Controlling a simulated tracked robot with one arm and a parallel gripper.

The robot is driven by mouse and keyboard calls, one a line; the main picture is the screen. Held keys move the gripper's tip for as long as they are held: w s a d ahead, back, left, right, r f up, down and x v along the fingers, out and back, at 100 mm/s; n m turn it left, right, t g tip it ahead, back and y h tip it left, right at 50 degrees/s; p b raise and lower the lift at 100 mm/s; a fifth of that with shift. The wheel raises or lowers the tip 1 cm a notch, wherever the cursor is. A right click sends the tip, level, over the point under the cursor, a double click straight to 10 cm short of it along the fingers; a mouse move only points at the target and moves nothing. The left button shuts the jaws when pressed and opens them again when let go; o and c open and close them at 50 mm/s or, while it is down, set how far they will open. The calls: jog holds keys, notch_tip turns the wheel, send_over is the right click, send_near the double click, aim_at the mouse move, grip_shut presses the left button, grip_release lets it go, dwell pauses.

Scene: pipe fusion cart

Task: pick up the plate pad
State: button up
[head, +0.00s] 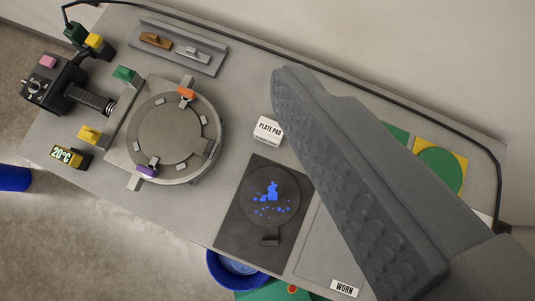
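A white tag reading "PLATE PAD" (267,129) stands at the upper edge of a dark square mat (231,232). On the mat lies a round dark grey disc (264,203) with a short tab toward the bottom, which I take to be the plate pad. Blue spots and flecks lie on its face. One large grey finger of my gripper (345,170) crosses the right half of the view, to the right of the disc and apart from it in the picture. Its studded face is bare, with nothing against it. The other finger is out of view.
A round clamp fixture (172,132) stands left of the mat. A grey tray (180,46) holds brown and grey pieces. A "WORN" tag (344,288) marks a pale area at lower right. A green disc (439,169) lies on yellow. A blue bowl (236,271) is below the cart edge.

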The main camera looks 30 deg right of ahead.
jog(key=w+d+f+m+g+p, duration=0.1)
jog(key=w+d+f+g+p, duration=0.15)
jog(key=w+f, duration=0.5)
jog(key=m+g+p, duration=0.5)
jog(key=g+p, duration=0.3)
jog(key=g, duration=0.1)
send_over(269, 132)
notch_tip(269, 132, down, 34)
jog(key=shift+t+y, duration=0.25)
jog(key=shift+y, duration=0.05)
notch_tip(269, 132, down, 8)
jog(key=b, duration=0.7)
jog(key=shift+w+d+f, duration=0.1)
jog(key=shift+f, duration=0.05)
jog(key=shift+f+p, duration=0.4)
jog(key=shift+f, duration=2.2)
jog(key=c, duration=1.1)
